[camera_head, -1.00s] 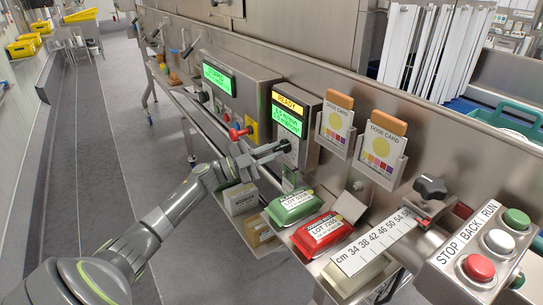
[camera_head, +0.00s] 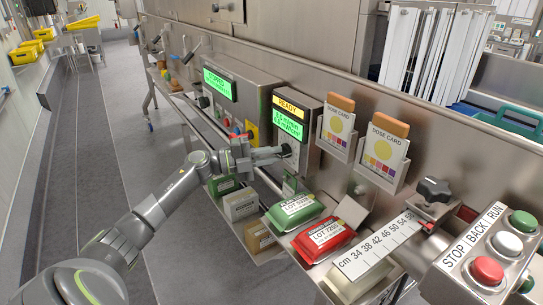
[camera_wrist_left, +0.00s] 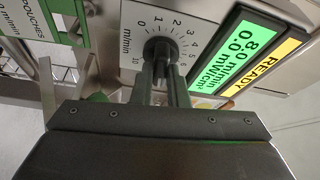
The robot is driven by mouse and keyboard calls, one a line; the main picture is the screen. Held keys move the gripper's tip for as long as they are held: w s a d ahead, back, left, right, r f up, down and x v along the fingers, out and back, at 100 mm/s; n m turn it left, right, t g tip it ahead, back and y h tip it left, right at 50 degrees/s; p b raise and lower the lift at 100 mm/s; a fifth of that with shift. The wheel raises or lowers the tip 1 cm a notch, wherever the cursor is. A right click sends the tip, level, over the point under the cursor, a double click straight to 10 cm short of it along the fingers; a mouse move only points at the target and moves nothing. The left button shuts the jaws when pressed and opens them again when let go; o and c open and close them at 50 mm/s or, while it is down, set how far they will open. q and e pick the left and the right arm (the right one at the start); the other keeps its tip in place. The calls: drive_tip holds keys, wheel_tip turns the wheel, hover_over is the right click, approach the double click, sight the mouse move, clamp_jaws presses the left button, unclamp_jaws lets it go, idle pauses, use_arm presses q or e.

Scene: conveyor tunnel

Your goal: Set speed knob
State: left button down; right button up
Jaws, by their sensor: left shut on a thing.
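The speed knob (camera_wrist_left: 159,50) is dark and sits on a white dial plate (camera_wrist_left: 187,38) marked m/min with numbers from 0 to 10. My left gripper (camera_wrist_left: 160,72) is shut on the knob, its fingers on either side. In the head view my left gripper (camera_head: 284,151) reaches the front of the control box, just under its display (camera_head: 289,116); the knob is mostly hidden there. The display also shows in the wrist view (camera_wrist_left: 226,62); it says READY and seems to read 8.0 m/min and 0.0 mW/cm². My right gripper is out of view.
A second box with a green display (camera_head: 219,83) stands left. Dose cards (camera_head: 337,128) hang right. Below are green (camera_head: 294,208) and red (camera_head: 325,236) packs and a cm ruler (camera_head: 375,248). A STOP/BACK/RUN button box (camera_head: 483,250) is at right front.

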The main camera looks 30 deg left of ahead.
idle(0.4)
use_arm(q)
drive_tip(key=c, duration=1.5)
unclamp_jaws()
drive_tip(key=shift+o, duration=0.3)
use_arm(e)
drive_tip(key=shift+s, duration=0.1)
